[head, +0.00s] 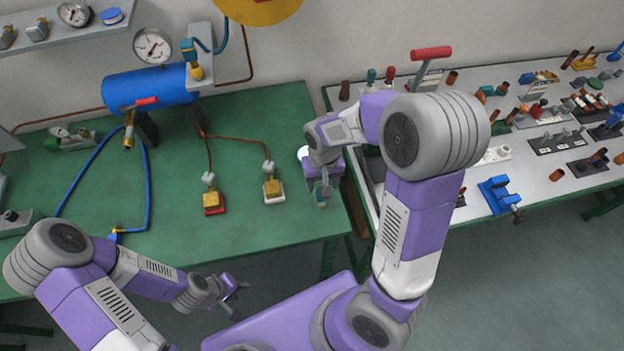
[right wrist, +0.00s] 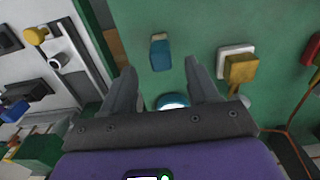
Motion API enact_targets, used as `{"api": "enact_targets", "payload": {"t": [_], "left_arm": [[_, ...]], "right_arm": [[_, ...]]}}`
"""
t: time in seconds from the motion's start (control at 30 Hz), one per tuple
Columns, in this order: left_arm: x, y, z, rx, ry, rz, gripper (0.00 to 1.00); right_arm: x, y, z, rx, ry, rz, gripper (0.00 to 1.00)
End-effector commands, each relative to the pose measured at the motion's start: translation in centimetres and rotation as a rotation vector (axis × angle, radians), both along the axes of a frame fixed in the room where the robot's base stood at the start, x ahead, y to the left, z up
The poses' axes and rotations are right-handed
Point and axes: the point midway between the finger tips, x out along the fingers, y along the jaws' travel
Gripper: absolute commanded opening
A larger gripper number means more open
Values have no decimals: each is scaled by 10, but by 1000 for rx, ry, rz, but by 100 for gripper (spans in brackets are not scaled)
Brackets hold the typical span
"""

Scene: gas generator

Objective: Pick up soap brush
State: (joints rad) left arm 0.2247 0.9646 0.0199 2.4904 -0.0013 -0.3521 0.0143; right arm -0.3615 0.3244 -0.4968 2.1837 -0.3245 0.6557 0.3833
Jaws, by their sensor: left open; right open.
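A small teal block with a tan end, likely the soap brush (right wrist: 160,52), lies on the green table (right wrist: 215,25) in the right wrist view. My right gripper (right wrist: 159,72) is open and empty, with the block just beyond and between its fingertips. I cannot tell the height gap. A round teal cup with a pale inside (right wrist: 172,102) shows between the finger bases. In the head view my right gripper (head: 322,192) hangs over the table's right end and largely hides this spot. My left gripper (head: 238,296) is open and empty in front of the table.
Two brass valve blocks, one on a red base (head: 213,203) and one on a white base (head: 273,190), stand left of my right gripper. A blue tank (head: 150,88) stands behind. A grey bench (head: 540,150) crowded with tools is to the right. The table's front middle is clear.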

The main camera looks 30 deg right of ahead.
Motion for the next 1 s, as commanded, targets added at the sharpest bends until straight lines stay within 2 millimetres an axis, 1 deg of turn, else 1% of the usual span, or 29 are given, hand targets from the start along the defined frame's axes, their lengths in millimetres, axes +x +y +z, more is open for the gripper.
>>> {"api": "enact_targets", "payload": {"t": [0.27, 0.53, 0.67, 0.87, 0.97, 1.0], "left_arm": [[0, 0, -8, 0, 1, 0, 43], [0, 0, -18, 0, 0, 0, 43], [0, 0, -19, 0, 0, 0, 43], [0, 0, -18, 0, 0, 0, 43], [0, 0, -18, 0, 0, 0, 43], [0, 0, -18, 0, 0, 0, 43]], "right_arm": [[-1, 0, -30, -1, 4, 1, 60], [-1, 1, -69, 0, 4, -1, 60], [-1, 1, -76, 0, 2, 1, 60], [-1, 1, -76, 0, 1, 1, 60], [-1, 1, -75, 0, 1, 1, 46], [-1, 1, -75, 0, 1, 1, 40]]}}
